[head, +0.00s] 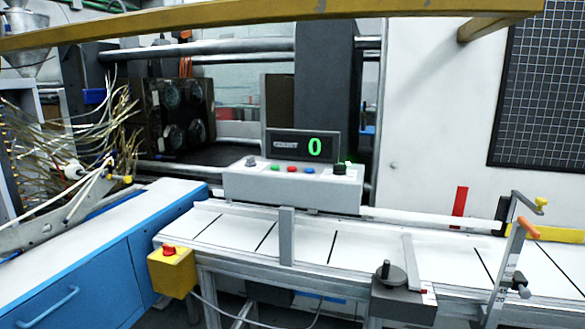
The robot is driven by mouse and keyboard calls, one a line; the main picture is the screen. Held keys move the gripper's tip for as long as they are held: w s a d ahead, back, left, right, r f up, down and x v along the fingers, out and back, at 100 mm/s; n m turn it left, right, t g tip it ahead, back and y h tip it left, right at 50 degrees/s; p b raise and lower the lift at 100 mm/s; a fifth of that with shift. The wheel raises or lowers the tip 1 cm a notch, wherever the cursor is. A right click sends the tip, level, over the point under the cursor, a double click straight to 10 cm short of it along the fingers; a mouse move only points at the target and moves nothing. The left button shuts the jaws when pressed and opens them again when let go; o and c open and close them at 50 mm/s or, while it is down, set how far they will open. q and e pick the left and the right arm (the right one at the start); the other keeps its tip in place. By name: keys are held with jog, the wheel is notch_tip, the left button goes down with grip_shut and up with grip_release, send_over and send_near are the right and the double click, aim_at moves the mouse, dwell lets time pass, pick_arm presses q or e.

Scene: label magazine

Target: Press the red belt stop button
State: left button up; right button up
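A red mushroom button (169,251) sits on top of a yellow box (172,273) at the near left end of the white belt (300,243). A smaller red button (291,169) is in a row of coloured buttons on the light grey control box (290,185) behind the belt. The display (301,146) above that box reads COUNT and a green 0. Neither of my grippers shows in the head view.
A blue cabinet with a white top (90,240) stands left of the belt. A grey post (287,236) rises at the belt's near edge. A dark block with a knob (402,298) and a metal bracket (505,270) stand at the right. A yellow bar (270,18) crosses the top.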

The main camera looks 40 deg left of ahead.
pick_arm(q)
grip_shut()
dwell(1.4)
